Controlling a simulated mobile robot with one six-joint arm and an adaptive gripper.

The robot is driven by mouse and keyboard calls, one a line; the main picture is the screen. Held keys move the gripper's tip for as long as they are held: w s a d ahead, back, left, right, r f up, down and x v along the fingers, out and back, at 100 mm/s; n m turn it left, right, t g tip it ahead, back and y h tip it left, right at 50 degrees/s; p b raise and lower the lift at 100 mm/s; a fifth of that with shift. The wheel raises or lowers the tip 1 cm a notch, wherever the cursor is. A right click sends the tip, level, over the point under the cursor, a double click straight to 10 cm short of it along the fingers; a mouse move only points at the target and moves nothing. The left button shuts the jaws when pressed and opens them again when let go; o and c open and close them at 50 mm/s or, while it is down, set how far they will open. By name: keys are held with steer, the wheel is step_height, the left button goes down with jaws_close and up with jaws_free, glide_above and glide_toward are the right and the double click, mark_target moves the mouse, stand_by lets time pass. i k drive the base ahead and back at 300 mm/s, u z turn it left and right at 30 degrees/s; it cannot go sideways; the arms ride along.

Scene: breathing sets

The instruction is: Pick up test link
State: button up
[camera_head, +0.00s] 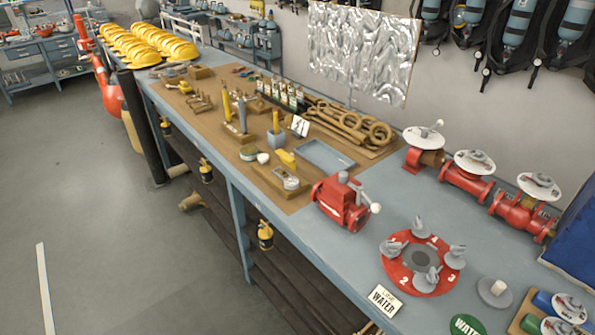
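A long blue-grey workbench (395,205) runs from the upper left to the lower right. I cannot tell for sure which item on it is the test link. A brown mat (225,135) on the bench carries many small tools and fittings. Large brass-coloured ring-ended pieces (345,122) lie at its back right, behind a small white card (299,126). A shallow blue-grey tray (325,156) lies in front of them and looks empty. My gripper is not in view.
A red pump-like unit (342,203) and a red numbered disc (422,263) with grey fittings stand on the bench. Red valves (467,184) line its back right. Yellow helmets (150,43) cover the far end. Open floor (110,225) lies at the left.

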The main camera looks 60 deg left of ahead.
mark_target(281, 172)
steer(key=z, duration=1.3)
steer(key=k, duration=2.05)
steer(key=u, duration=1.2)
